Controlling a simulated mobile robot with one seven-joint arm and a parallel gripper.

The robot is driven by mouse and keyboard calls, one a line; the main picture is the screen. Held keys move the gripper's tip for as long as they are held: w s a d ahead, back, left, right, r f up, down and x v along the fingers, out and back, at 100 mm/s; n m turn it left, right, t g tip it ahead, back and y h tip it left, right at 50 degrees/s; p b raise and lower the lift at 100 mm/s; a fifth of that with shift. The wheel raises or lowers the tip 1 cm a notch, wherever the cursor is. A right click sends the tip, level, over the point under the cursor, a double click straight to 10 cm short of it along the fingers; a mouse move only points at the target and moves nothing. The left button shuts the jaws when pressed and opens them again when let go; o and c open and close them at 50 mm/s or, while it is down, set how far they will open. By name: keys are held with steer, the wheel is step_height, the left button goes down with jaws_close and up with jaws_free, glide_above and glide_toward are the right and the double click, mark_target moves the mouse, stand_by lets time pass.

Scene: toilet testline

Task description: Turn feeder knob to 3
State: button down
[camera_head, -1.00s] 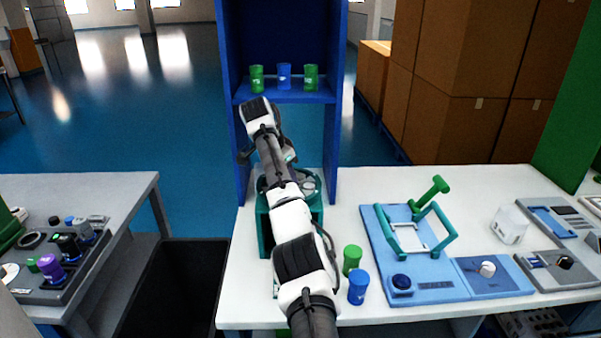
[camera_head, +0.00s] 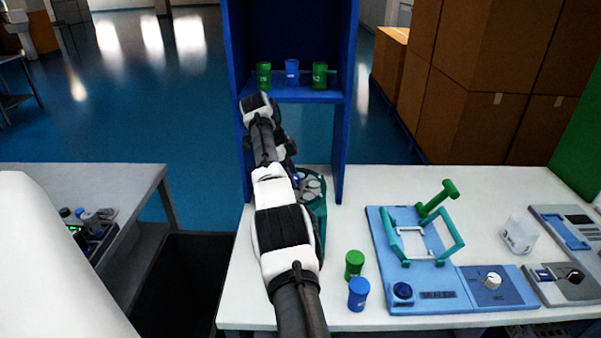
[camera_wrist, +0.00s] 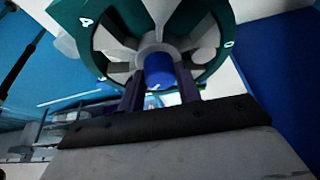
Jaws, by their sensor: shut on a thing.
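The feeder is a teal round body (camera_head: 318,222) on the white table in the head view, partly hidden behind my arm. Pale compartments show in its top. In the wrist view its teal ring (camera_wrist: 95,22) carries painted digits and surrounds a grey spoked wheel. The blue feeder knob (camera_wrist: 159,70) sits at the hub, with a small white mark on its near edge. My gripper (camera_wrist: 160,88) is shut on this knob, one dark finger on each side. The knob's setting is not clear.
A blue shelf (camera_head: 290,92) with green and blue cups rises behind the feeder. A green cup (camera_head: 354,264) and a blue cup (camera_head: 358,293) stand right of my arm. A blue sealer (camera_head: 430,293) lies farther right. A dark bin (camera_head: 180,285) stands left of the table.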

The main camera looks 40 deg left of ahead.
stand_by(0.5)
steer(key=c, duration=1)
jaws_free()
steer(key=shift+r, duration=0.1)
